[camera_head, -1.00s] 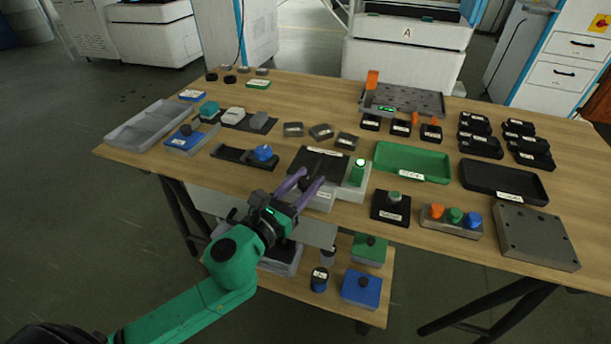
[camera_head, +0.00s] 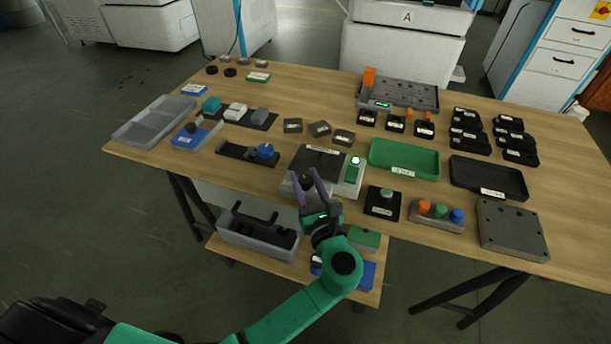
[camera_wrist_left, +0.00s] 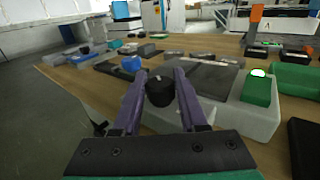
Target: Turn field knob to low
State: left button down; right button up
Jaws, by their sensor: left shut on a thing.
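The field knob (camera_wrist_left: 159,91) is a dark round knob on the front of a grey unit with a black top plate (camera_head: 318,160). A light line shows on the knob's top in the left wrist view; I cannot read any scale by it. My left gripper (camera_head: 306,176) comes from the front, its two purple fingers on either side of the knob and shut on it. In the left wrist view the fingers (camera_wrist_left: 160,88) flank the knob. The unit's right part carries a green block (camera_head: 352,174) and a lit white lamp (camera_head: 355,160). My right gripper is not in view.
A green tray (camera_head: 404,172) and a small black box with a grey-green knob (camera_head: 383,212) lie right of the unit. A blue-knobbed black slider (camera_head: 265,151) lies to its left. A lower shelf (camera_head: 225,246) holds bins and boxes under the table's front edge.

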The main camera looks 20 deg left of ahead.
pick_arm(q)
jog(key=shift+n+g+y, duration=0.6)
jog(key=shift+n+y, duration=0.1)
jog(key=shift+y, duration=0.2)
jog(key=shift+f, duration=0.1)
jog(key=shift+c, duration=2.2)
grip_release()
